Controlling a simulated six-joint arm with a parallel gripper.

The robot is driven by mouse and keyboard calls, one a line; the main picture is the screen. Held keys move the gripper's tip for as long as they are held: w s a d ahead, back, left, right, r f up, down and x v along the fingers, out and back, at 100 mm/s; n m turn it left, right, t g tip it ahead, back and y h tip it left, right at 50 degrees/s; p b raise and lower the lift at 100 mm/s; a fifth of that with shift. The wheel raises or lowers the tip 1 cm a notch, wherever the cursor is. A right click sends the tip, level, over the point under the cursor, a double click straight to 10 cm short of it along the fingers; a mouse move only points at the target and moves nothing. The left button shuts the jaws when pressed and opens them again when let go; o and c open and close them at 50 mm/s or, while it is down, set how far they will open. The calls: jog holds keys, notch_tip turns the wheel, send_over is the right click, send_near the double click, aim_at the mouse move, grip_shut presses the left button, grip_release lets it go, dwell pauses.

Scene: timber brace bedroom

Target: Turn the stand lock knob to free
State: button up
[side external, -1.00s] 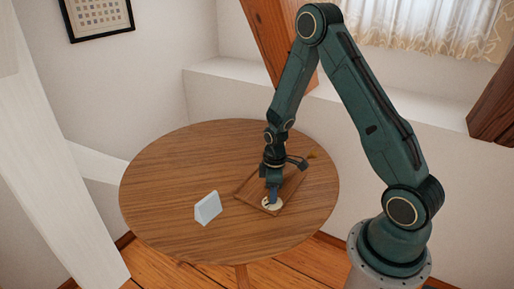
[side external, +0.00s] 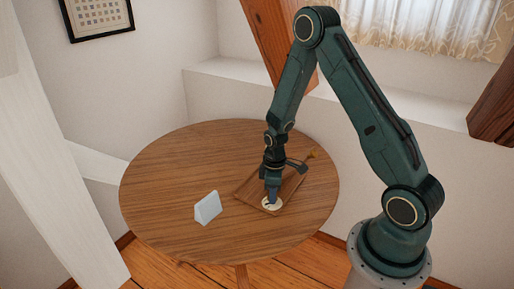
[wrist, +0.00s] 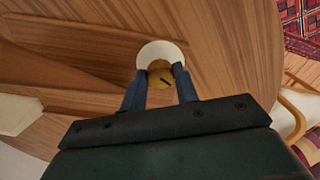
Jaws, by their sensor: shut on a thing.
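The stand (side external: 243,193) is a brown wooden board-like piece on the round table. A pale round plate (side external: 266,206) lies at its near end, and it also shows in the wrist view (wrist: 160,49). In the wrist view the brass-coloured lock knob (wrist: 160,77) with a dark mark sits over this plate. My gripper (side external: 271,201) points down onto the plate. In the wrist view my gripper (wrist: 161,77) has its two blue fingers on either side of the knob, shut on it. The knob is mostly hidden by my gripper in the side view.
A pale blue wedge-shaped block (side external: 208,208) stands on the round wooden table (side external: 165,185), left of the stand. The table's left half is otherwise clear. A small brass-coloured piece (side external: 311,154) shows at the stand's far end.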

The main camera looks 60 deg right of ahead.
jog(key=shift+m, duration=1.8)
jog(key=o, duration=0.7)
jog(key=shift+r, duration=0.1)
notch_tip(320, 180, up, 14)
jog(key=shift+f, duration=0.2)
jog(key=shift+o, duration=0.4)
